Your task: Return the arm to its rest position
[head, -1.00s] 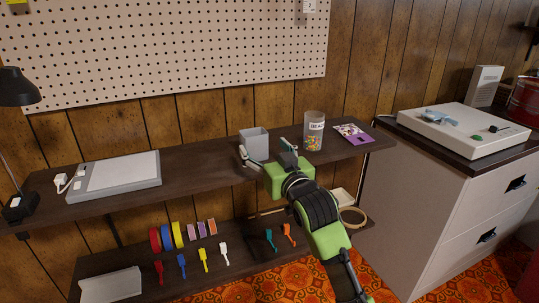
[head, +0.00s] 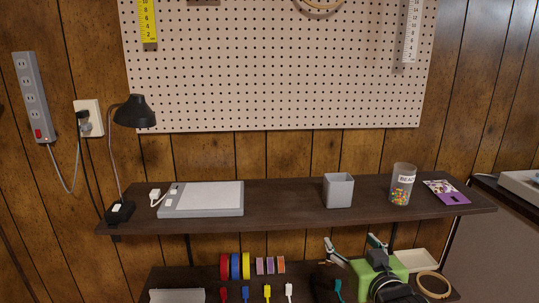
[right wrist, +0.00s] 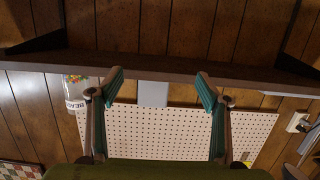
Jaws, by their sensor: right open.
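My right gripper (head: 355,250) is at the lower right of the head view, a green body with two fingers spread apart. It is in front of and below the upper shelf's front edge, over the lower shelf. In the right wrist view the gripper (right wrist: 157,82) shows its two teal-padded fingers wide apart with nothing between them. Beyond them are the shelf edge and the pegboard. My left gripper is not in view.
The upper shelf (head: 280,212) holds a grey cup (head: 338,190), a bead jar (head: 402,186), a purple card (head: 446,192), a white-topped grey device (head: 203,199) and a lamp (head: 134,112). The lower shelf has coloured rolls (head: 236,267), small coloured tools, a tray (head: 417,260) and a hoop (head: 433,285).

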